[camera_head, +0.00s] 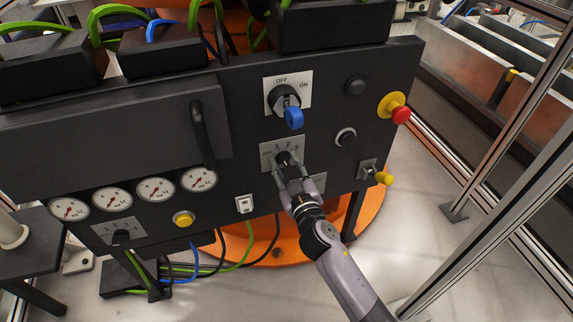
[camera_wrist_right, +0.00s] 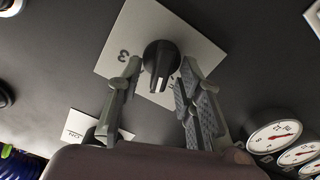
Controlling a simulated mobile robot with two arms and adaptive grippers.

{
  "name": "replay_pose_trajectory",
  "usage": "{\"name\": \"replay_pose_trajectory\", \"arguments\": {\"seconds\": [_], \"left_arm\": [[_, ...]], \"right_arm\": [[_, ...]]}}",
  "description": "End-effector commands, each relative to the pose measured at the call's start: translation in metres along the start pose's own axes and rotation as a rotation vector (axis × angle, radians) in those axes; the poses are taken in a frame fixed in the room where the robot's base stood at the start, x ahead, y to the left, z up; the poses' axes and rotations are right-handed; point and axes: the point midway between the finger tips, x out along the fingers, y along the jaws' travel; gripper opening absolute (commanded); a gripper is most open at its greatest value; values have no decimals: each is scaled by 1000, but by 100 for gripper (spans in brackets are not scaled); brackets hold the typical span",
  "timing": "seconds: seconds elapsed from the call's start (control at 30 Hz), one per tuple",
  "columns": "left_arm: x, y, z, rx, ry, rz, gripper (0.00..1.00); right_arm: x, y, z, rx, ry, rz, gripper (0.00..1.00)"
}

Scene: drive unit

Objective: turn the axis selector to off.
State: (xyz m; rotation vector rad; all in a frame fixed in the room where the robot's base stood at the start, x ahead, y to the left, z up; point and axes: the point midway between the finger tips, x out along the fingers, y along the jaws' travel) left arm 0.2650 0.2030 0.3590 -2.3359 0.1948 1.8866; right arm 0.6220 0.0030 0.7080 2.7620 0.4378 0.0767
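The axis selector (camera_head: 284,157) is a black knob on a pale plate marked 1, 2, 3 in the middle of the dark panel. In the right wrist view the black knob (camera_wrist_right: 160,58) shows large, with a white line on it and an upside-down 3 on the plate to its left. My right gripper (camera_head: 289,172) is at the knob from below. Its two fingers (camera_wrist_right: 159,75) are apart, one on each side of the knob's lower part. I cannot tell whether they touch it. The knob's pointing direction is unclear in the head view. My left gripper is not in view.
Above is an OFF/ON switch (camera_head: 284,98) with a blue padlock-like tag (camera_head: 294,117). A long handle (camera_head: 201,135) and gauges (camera_head: 155,189) are at left.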

Motion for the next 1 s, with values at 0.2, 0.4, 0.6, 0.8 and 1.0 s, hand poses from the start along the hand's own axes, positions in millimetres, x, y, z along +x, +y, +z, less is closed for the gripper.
{"name": "replay_pose_trajectory", "arguments": {"seconds": [0.2, 0.4, 0.6, 0.8, 1.0], "left_arm": [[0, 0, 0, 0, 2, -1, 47], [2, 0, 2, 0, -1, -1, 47], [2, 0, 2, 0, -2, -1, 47], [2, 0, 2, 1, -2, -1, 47], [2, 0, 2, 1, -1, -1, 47]], "right_arm": [[0, 0, 0, 0, 0, 0, 19], [0, 0, 0, 0, 0, 0, 6], [0, 0, 0, 0, 0, 0, 0], [0, 0, 0, -2, 0, 0, 0], [0, 0, 0, -40, 0, 0, 0]]}}
